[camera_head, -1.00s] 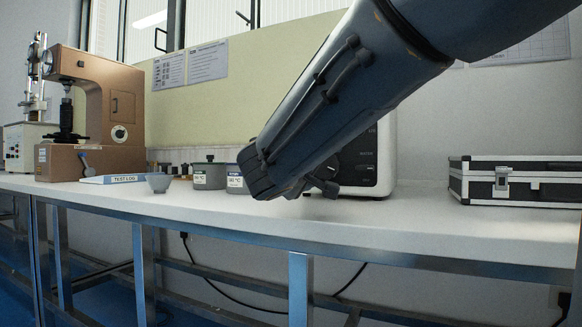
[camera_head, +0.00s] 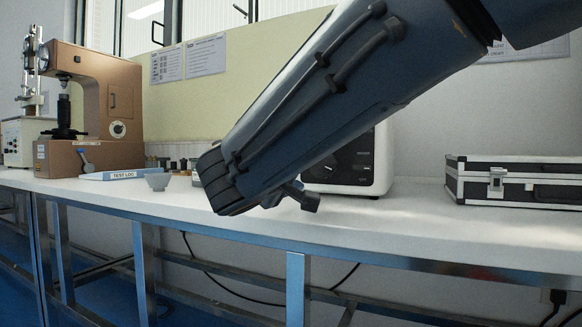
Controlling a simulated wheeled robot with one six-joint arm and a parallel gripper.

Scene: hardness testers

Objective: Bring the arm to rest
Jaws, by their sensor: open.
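My arm comes in from the top right and slants down to the left across the middle of the view. Its dark, ridged lower end shows in front of the bench. Two cables run along it, and a small dark stub sticks out at its lower right. The white bench (camera_head: 400,221) lies behind the arm.
A brown hardness tester (camera_head: 105,100), a test log (camera_head: 118,174) and a grey bowl (camera_head: 158,181) stand at left. A white instrument (camera_head: 377,160) is partly behind my arm. A black-and-silver case (camera_head: 515,182) lies at right. The bench between instrument and case is clear.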

